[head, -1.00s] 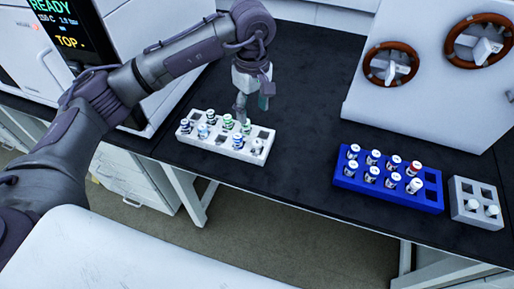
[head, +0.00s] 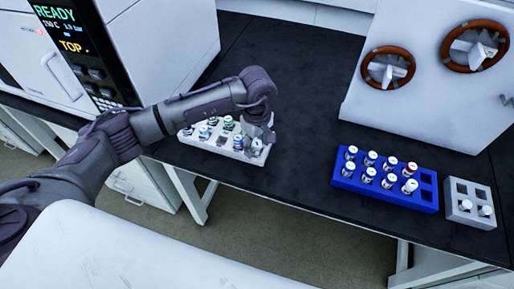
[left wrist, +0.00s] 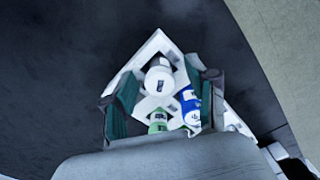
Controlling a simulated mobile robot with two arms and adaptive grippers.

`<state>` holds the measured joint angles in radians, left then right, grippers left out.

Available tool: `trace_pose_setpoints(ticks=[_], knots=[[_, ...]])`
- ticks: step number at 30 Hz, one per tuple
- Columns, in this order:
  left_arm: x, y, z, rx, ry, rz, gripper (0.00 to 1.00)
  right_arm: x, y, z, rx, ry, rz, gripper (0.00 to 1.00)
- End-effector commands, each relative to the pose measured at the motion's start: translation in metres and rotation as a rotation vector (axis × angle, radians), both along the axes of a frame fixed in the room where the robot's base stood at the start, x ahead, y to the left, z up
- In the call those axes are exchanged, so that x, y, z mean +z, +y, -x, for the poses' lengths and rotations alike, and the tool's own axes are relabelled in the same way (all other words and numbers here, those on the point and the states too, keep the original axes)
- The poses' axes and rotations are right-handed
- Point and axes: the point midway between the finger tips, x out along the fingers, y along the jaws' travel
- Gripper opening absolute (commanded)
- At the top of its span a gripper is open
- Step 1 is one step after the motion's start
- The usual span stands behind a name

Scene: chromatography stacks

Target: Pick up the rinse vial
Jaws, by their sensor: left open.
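A white rack (head: 212,146) on the black bench holds several small vials with green, blue and white caps. My left gripper (head: 262,139) is low over the right end of this rack. In the left wrist view the open left gripper (left wrist: 167,92) has its two teal-padded fingers on either side of the rack's end. A white-capped vial (left wrist: 159,80) shows between the fingers, with a blue vial (left wrist: 190,105) and a green-capped vial (left wrist: 158,122) nearby. I cannot read which one is the rinse vial. Contact with a vial cannot be told. My right gripper is not in view.
A blue rack (head: 385,193) with several white-capped vials and one red-capped vial stands to the right. Beside it is a grey rack (head: 461,207) with two vials. Instruments stand behind. The bench between the white and blue racks is clear.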

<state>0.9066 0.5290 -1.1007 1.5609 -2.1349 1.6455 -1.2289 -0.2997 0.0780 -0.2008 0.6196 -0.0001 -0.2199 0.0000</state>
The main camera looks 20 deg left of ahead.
Motion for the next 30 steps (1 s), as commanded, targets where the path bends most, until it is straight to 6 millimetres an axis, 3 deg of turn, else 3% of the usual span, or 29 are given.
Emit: trace_pose_setpoints(ticks=[5,15,25,30], knots=[[0.0,0.0,0.0,0.0,-0.001,0.001,0.57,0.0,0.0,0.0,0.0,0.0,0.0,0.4],[0.0,0.0,0.0,0.001,-0.001,0.001,0.01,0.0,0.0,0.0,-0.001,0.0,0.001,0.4],[0.003,0.0,-0.001,0.001,-0.002,0.001,0.0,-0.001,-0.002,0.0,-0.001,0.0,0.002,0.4],[0.018,0.0,-0.001,0.001,-0.004,0.0,0.0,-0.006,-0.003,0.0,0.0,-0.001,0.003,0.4]])
